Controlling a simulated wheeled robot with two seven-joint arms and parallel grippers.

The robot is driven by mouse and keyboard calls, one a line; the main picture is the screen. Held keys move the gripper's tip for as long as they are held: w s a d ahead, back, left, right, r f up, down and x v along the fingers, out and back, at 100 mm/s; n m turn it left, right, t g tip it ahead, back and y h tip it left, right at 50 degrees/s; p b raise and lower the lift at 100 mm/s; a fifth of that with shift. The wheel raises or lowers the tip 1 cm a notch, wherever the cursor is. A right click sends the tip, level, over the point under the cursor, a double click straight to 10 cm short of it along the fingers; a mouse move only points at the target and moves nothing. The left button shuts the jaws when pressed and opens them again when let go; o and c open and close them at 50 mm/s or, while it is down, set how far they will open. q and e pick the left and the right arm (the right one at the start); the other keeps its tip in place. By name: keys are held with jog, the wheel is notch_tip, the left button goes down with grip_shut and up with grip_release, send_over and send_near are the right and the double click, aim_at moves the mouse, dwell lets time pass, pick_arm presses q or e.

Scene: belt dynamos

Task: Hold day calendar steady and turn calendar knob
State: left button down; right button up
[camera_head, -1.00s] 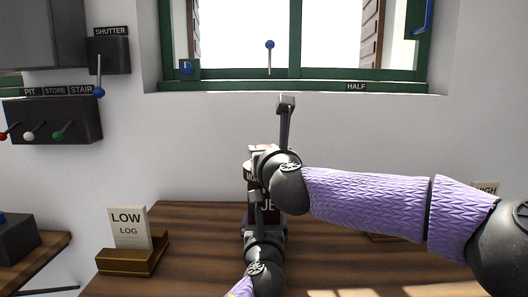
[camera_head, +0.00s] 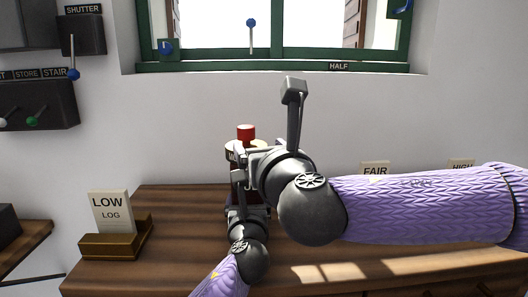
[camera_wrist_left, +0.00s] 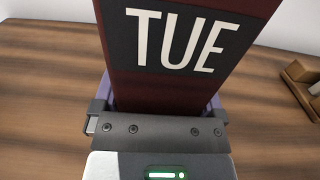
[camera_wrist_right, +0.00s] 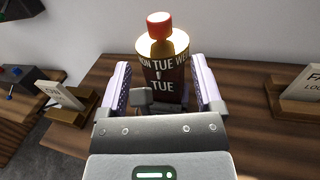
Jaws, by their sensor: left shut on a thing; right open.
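The day calendar has a dark red body (camera_wrist_left: 180,75) reading TUE, seen close up in the left wrist view. A brass-topped drum (camera_wrist_right: 163,62) marked MON TUE WED sits on it, with a red knob (camera_wrist_right: 159,25) on top. The knob also shows in the head view (camera_head: 246,132). My left gripper (camera_head: 246,203) is shut on the calendar's body, low down. My right gripper (camera_wrist_right: 162,90) is open and faces the calendar, its fingers left and right of it in the right wrist view, below the knob. In the head view my right wrist hides much of the calendar.
A LOW LOG card (camera_head: 111,212) stands in a wooden holder at the table's left. FAIR (camera_head: 374,168) and HIGH (camera_head: 461,165) cards stand at the right, behind my right arm. The wooden table (camera_head: 170,235) is bare between the LOW holder and the calendar. A wall and window are behind.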

jog(key=shift+v, duration=0.95)
jog(key=m+g+y, duration=0.4)
jog(key=m+y, duration=0.4)
jog(key=m, duration=2.2)
send_near(240, 130)
jog(key=w+d, duration=0.1)
jog(key=x, duration=0.7)
jog(key=f+x, duration=0.1)
jog(key=x, duration=0.2)
jog(key=shift+w+a, duration=0.1)
jog(key=shift+w, duration=0.2)
jog(key=shift+w+a+r, duration=0.15)
jog(key=shift+w+a, duration=0.25)
